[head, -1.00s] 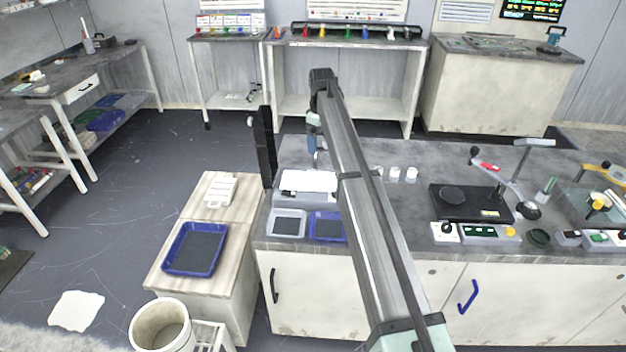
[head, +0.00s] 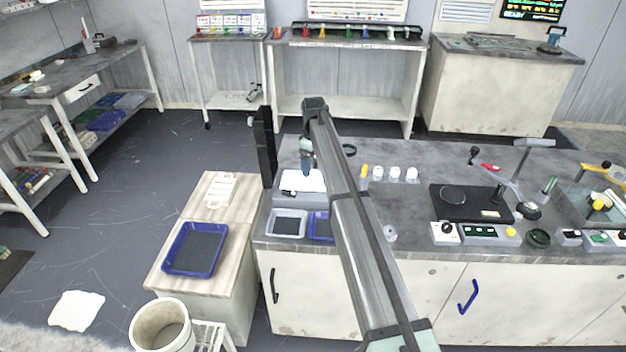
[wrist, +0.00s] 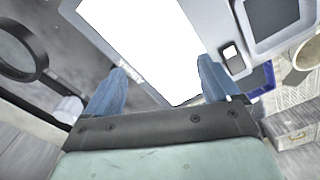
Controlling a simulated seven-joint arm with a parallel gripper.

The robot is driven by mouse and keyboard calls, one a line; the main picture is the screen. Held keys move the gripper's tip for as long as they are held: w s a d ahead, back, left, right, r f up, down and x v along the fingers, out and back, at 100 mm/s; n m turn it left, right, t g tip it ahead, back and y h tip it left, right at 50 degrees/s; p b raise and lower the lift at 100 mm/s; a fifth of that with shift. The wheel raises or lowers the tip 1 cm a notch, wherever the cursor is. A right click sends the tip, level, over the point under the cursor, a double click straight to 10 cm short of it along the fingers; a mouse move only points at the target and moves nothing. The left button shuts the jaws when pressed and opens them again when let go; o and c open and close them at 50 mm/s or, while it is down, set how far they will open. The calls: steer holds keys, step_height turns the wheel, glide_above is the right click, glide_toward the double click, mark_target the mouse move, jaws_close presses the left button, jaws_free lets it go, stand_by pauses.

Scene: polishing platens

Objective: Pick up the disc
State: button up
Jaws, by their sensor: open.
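My gripper (head: 306,166) is over the bright white panel at the left end of the long bench. In the wrist view its two blue fingers (wrist: 163,78) are apart, with the white panel (wrist: 150,40) beyond them and nothing between them. A dark round disc (head: 452,194) lies on the black machine on the right part of the bench, far right of my gripper. A dark green round piece (head: 538,237) sits near the front edge. I cannot tell which round piece is the task's disc. No disc is clear in the wrist view.
A black ring (head: 349,149) stands right of my gripper; it also shows in the wrist view (wrist: 24,50). Several white jars (head: 395,173) stand behind my arm. A grey tray (head: 287,223) and a blue tray (head: 320,226) lie in front of the panel. A black upright post (head: 264,147) stands left.

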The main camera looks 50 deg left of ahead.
mark_target(313, 176)
step_height(313, 176, down, 5)
steer(key=shift+s+r, duration=0.1)
steer(key=shift+c, duration=0.2)
steer(key=c, duration=1.3)
